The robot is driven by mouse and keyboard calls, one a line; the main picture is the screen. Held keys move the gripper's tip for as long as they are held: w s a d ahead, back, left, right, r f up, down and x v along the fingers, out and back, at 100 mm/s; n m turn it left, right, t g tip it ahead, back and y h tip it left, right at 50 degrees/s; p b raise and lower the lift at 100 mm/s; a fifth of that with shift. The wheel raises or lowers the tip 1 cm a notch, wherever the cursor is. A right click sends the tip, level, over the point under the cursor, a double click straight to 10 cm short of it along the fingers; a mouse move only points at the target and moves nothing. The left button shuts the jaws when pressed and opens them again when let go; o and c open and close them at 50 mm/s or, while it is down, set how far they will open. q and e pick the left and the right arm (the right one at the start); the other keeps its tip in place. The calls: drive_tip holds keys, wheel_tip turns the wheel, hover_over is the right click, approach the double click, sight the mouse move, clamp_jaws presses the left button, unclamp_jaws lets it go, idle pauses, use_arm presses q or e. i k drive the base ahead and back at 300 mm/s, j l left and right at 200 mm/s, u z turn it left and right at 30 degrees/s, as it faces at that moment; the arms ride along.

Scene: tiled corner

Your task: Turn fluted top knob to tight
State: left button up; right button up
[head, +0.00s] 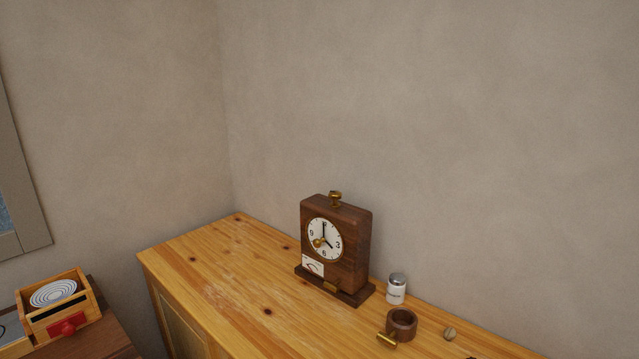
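A dark wooden clock (356,247) stands upright on a wooden cabinet top, with a white dial (325,232) facing front-left. A small brass knob (335,197) sits on top of the clock; its fluting and how tight it is are too small to tell. A white label (313,265) with a curved dark mark is on the lower front. A brass piece shows low on the front beside the label. Neither of my grippers is in view.
The cabinet top (215,265) is clear left of the clock. To its right are a white jar with a grey lid (397,289), a round brown wooden piece (402,322) with a brass bar, and a small tan object (450,334). A wooden box (70,301) stands lower left. Walls close the corner behind.

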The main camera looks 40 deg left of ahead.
sight(334, 196)
drive_tip(key=j, duration=0.5)
drive_tip(key=k+j+z, duration=0.1)
drive_tip(key=j, duration=0.35)
drive_tip(key=k+j, duration=0.1)
drive_tip(key=j, duration=0.4)
drive_tip(key=z, duration=0.05)
